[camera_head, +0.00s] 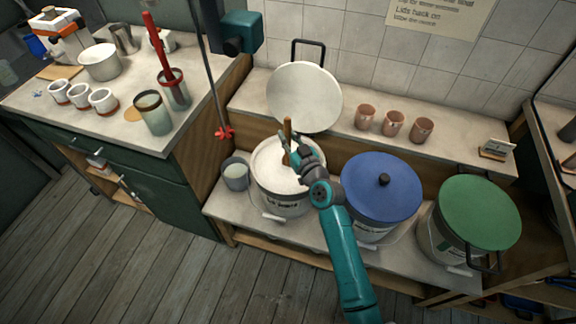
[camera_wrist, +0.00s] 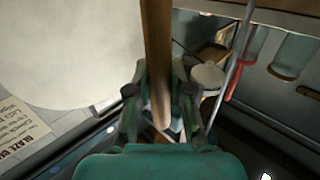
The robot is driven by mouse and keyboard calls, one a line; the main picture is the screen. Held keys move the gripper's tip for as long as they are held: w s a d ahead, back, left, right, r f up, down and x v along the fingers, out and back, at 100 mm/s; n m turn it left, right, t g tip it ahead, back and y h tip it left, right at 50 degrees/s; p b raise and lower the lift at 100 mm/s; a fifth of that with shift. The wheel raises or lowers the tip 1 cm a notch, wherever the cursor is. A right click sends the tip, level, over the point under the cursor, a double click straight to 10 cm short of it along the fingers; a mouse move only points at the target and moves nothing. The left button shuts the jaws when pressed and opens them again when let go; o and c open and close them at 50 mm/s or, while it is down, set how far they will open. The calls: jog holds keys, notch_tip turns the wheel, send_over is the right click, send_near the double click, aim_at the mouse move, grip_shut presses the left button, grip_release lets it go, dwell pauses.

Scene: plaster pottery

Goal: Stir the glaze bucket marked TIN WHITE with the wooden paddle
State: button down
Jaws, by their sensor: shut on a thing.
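The open bucket (camera_head: 283,206) stands on the low shelf, full of white glaze (camera_head: 268,162). Its front label is small and partly hidden by my arm. My gripper (camera_head: 291,148) is above the bucket and shut on the wooden paddle (camera_head: 288,128). The paddle stands nearly upright over the glaze, and I cannot tell how deep its lower end is. In the wrist view the paddle (camera_wrist: 157,60) runs between the fingers of my gripper (camera_wrist: 159,92). A pale round lid (camera_head: 304,97) leans against the tiled wall behind the bucket; it also fills the wrist view's left (camera_wrist: 70,45).
A blue-lidded bucket (camera_head: 381,187) stands close right of the open one, and a green-lidded bucket (camera_head: 480,213) farther right. A small grey pot (camera_head: 236,175) is just left. Several clay cups (camera_head: 393,126) stand on the ledge behind.

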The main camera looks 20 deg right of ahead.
aim_at(288, 119)
jog(key=shift+r, duration=5)
